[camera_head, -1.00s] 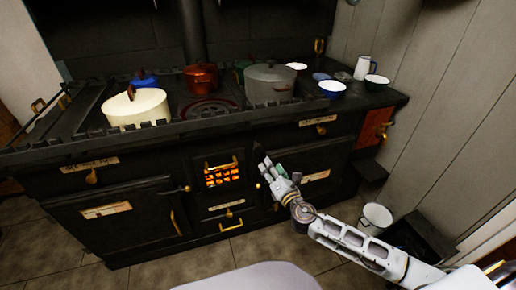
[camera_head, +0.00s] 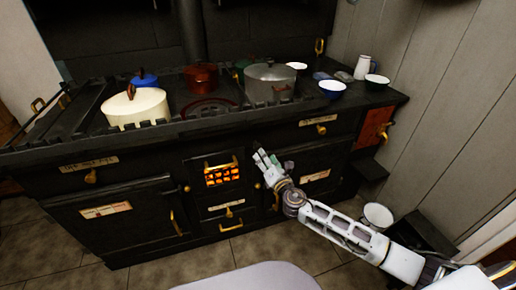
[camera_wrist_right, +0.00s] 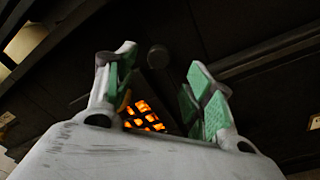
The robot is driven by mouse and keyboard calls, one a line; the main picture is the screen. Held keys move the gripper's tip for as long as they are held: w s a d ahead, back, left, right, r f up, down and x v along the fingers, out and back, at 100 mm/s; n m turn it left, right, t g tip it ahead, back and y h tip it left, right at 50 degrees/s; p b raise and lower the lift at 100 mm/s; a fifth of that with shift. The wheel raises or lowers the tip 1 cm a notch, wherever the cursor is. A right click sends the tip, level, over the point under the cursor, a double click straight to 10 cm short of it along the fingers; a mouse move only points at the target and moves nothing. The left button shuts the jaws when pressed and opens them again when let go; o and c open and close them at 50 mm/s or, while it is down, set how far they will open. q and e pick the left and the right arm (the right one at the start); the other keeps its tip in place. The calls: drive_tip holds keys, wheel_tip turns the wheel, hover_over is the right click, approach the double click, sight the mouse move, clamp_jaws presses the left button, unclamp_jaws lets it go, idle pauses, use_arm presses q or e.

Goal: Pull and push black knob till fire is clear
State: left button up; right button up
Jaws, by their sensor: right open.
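The black knob (camera_wrist_right: 158,56) is a round dark shape on the stove front, seen between and beyond my right fingertips in the right wrist view. In the head view it is hard to make out against the dark stove by my fingers. The fire (camera_head: 222,176) glows orange behind a small grate in the middle of the stove; the glow also shows low between the fingers in the wrist view (camera_wrist_right: 144,116). My right gripper (camera_head: 264,158) is open and empty, just right of the grate, with green finger pads. Contact with the knob cannot be told. My left gripper is not in view.
The black stove (camera_head: 120,180) has brass handles and latches on its front. A cream pot (camera_head: 137,108), a grey pot (camera_head: 270,84) and a red pot (camera_head: 201,76) stand on top. A white bucket (camera_head: 377,215) sits on the floor at right. Floor before the stove's left is clear.

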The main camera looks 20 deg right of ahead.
sight(258, 147)
drive_tip(key=shift+w+a+b, duration=0.2)
drive_tip(key=shift+w+b, duration=0.1)
drive_tip(key=shift+w, duration=1.75)
drive_tip(key=shift+w+a+b, duration=0.2)
drive_tip(key=shift+w+b, duration=0.05)
drive_tip(key=shift+w, duration=1.75)
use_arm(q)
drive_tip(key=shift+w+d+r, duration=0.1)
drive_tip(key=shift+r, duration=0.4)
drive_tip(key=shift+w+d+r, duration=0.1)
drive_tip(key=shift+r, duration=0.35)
use_arm(e)
drive_tip(key=shift+w, duration=0.1)
drive_tip(key=shift+c, duration=0.2)
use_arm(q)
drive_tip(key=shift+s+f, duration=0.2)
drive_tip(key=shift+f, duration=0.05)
use_arm(e)
clamp_jaws()
